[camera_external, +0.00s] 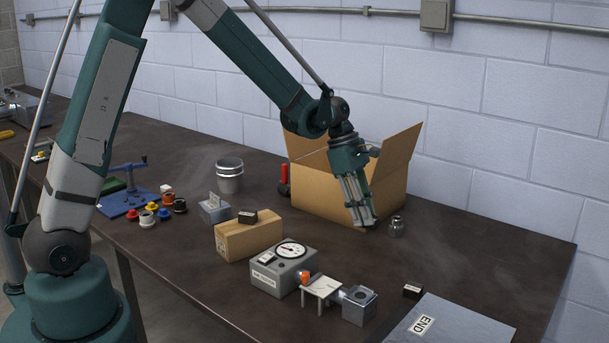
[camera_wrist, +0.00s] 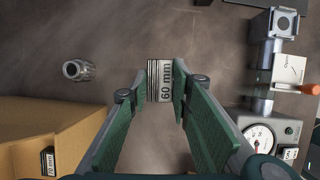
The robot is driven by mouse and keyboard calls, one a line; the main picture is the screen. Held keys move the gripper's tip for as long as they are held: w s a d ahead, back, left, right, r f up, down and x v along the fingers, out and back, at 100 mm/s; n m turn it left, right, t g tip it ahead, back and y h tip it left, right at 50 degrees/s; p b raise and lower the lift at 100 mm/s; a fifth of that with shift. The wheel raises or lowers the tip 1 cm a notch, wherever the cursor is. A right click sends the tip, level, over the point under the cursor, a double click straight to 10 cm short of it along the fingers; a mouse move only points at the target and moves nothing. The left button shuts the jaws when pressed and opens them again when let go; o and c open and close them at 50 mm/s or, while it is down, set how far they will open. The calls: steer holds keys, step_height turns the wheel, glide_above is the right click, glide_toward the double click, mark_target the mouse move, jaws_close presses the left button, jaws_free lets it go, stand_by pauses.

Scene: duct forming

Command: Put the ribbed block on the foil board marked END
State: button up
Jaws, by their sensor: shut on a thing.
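My gripper (camera_external: 362,218) hangs in front of the open cardboard box in the external view. In the wrist view my gripper (camera_wrist: 152,92) is shut on the ribbed block (camera_wrist: 165,82), a small piece with dark and light ridges and a "60 mm" label. The fingers hide its sides. The foil board (camera_external: 465,325) is a flat silver sheet at the front right of the bench, with a white END label (camera_external: 422,324). My gripper is behind it and to its left, well apart.
The cardboard box (camera_external: 330,185) stands behind my gripper. A gauge box (camera_external: 285,268), small white table (camera_external: 322,287), grey block (camera_external: 359,305) and black block (camera_external: 413,291) stand toward the front. The bench right of the weight is clear.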

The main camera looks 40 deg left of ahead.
steer(key=s+d+r, duration=0.1)
steer(key=s+d, duration=0.5)
steer(key=d, duration=0.5)
steer(key=s+d+p, duration=0.1)
steer(key=s+d, duration=0.6)
steer(key=d, duration=0.4)
steer(key=s+d+r+p, duration=0.1)
steer(key=s+d, duration=0.6)
steer(key=d, duration=0.4)
steer(key=shift+d+r+m, duration=0.15)
steer(key=shift+r+m, duration=0.2)
steer(key=shift+m, duration=0.05)
glide_toward(444, 334)
steer(key=shift+w+d+f, duration=0.2)
steer(key=shift+d+f, duration=0.4)
steer(key=shift+d, duration=0.3)
steer(key=shift+f, duration=1.85)
steer(key=shift+f+b, duration=0.1)
steer(key=shift+b, duration=0.25)
